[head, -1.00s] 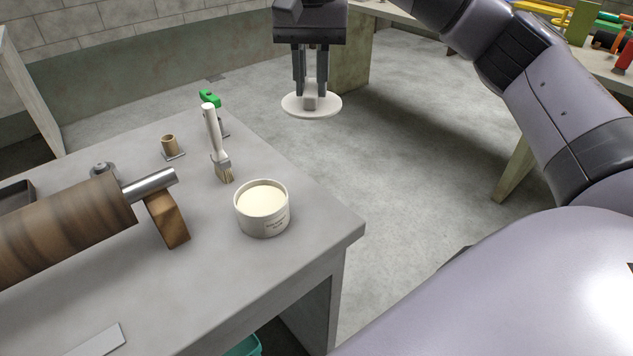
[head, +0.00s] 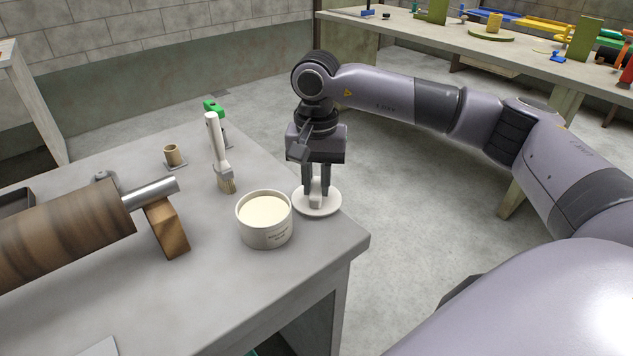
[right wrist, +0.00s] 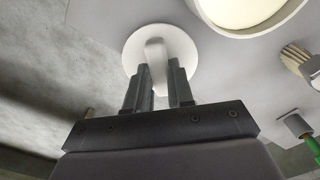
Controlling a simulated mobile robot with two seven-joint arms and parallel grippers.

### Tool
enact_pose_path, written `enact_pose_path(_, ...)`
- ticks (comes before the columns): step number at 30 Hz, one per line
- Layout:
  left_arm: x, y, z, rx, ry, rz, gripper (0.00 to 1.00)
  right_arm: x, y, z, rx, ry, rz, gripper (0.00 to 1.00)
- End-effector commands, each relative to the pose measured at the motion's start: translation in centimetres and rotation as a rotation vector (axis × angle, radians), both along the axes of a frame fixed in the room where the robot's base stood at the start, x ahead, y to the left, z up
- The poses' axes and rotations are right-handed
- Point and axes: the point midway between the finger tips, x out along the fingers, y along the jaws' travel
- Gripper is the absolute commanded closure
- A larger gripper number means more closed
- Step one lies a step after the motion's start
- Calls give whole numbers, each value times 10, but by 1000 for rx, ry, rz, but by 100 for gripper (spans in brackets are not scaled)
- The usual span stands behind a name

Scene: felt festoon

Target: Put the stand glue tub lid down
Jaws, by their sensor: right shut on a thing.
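The glue tub lid (head: 329,207) is a white disc with a raised grip on top. My right gripper (head: 317,196) is shut on that grip, pointing down. The lid is level, at the table's right edge just right of the tub; I cannot tell whether it touches the table. The lid also shows in the right wrist view (right wrist: 184,46), between the fingers. The open glue tub (head: 265,232), white and filled with cream-coloured glue, stands on the table. My left gripper is not in view.
The grey table (head: 230,300) holds a white-handled brush (head: 216,140), a small tan cup (head: 173,155), a wooden block (head: 168,228) and a large brown roller (head: 65,230). The table's front right area is clear. A further bench (head: 420,32) with coloured items stands behind.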

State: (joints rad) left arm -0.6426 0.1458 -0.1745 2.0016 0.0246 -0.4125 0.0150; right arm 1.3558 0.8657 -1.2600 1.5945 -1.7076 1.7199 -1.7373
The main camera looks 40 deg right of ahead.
Motion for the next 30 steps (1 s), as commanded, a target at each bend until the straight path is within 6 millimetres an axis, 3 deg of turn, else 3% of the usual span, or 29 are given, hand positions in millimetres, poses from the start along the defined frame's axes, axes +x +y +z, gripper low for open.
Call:
enact_pose_path(12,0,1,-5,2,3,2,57,0,0,-10,0,-1,0,100)
enact_pose_path(13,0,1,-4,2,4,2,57,0,0,-9,0,-1,0,71)
enact_pose_path(15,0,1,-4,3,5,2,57,0,0,-8,0,-1,0,52)
enact_pose_path(25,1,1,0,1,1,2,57,0,0,-6,0,-1,0,52)
enact_pose_path(30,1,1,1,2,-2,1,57,1,0,14,0,-5,0,52)
